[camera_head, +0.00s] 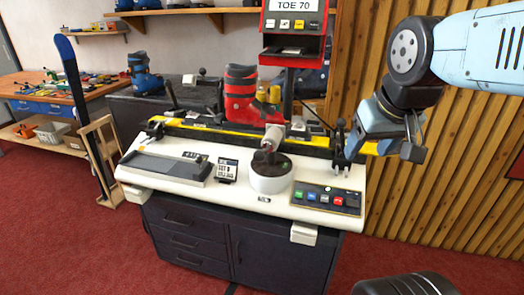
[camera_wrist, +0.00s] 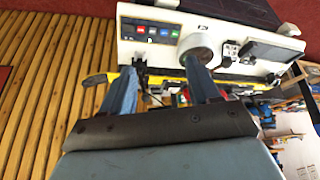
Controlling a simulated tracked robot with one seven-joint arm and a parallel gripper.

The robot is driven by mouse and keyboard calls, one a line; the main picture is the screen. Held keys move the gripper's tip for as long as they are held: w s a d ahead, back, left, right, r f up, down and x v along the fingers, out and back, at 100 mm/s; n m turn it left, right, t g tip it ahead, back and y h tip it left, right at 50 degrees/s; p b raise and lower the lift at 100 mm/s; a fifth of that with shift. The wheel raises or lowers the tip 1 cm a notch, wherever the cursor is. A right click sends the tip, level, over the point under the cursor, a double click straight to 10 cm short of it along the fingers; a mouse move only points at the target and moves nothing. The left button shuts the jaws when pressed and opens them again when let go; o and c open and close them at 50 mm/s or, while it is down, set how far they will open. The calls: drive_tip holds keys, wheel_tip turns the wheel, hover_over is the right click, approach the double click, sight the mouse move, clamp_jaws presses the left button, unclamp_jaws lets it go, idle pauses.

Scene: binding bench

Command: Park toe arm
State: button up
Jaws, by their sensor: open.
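The white bench machine (camera_head: 240,190) stands on a dark cabinet, with a red ski boot (camera_head: 240,95) upright on its yellow-edged rail. What looks like the toe arm (camera_head: 270,138) is a grey and dark piece in front of the boot, above a round white drum (camera_head: 270,180). The drum also shows in the wrist view (camera_wrist: 200,42). My gripper (camera_head: 354,140) is at the rail's right end, beside a dark clamp post (camera_head: 338,135). In the wrist view my gripper (camera_wrist: 161,72) has its blue fingers apart, with nothing clearly held. The toe arm is not clear there.
A button panel (camera_head: 327,198) is at the machine's right front. A red display post (camera_head: 292,30) reading TOE 70 rises behind the rail. A slatted wood wall (camera_head: 465,190) is close on the right. A ski (camera_head: 80,100) leans at the left. Red carpet (camera_head: 60,220) lies clear in front.

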drive_tip(key=w+a+f+n+g+h, duration=0.1)
drive_tip(key=w+f+n+g+h, duration=0.3)
drive_tip(key=f+n, duration=0.3)
drive_tip(key=n+t+h, duration=0.5)
drive_tip(key=n+t, duration=0.9)
drive_tip(key=n, duration=0.6)
approach(259, 157)
drive_tip(key=x, duration=1.3)
drive_tip(key=shift+w+a+f, duration=0.2)
drive_tip(key=shift+w+f, duration=0.1)
